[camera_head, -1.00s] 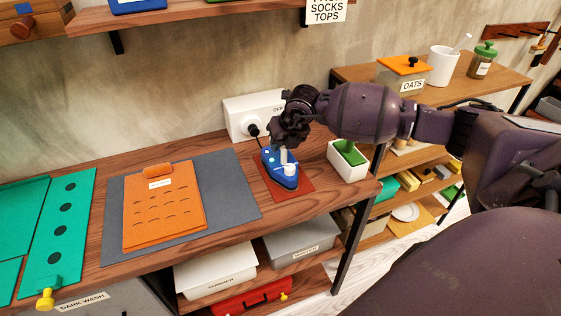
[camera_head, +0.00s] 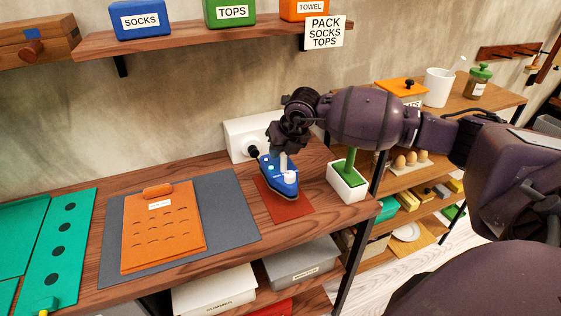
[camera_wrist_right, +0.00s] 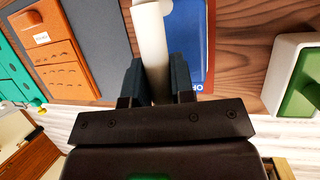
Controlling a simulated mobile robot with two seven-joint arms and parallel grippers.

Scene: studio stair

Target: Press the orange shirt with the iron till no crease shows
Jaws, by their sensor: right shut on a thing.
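The orange shirt (camera_head: 163,253) lies folded on the grey pad (camera_head: 232,215) on the wooden bench, with several dark crease marks in rows and a small white label. It also shows in the right wrist view (camera_wrist_right: 75,75). The blue iron (camera_head: 284,189) with a white upright grip is over the red mat (camera_head: 290,211), right of the pad, and looks slightly raised. My right gripper (camera_head: 285,150) is shut on that white grip; in the right wrist view both fingers flank it (camera_wrist_right: 153,88). The iron's underside is hidden. My left gripper is not in view.
A white socket box (camera_head: 240,130) stands behind the iron. A white pot with a green handle (camera_head: 349,187) is close on its right. A teal board (camera_head: 65,215) lies at the left. A shelf (camera_head: 190,34) hangs above.

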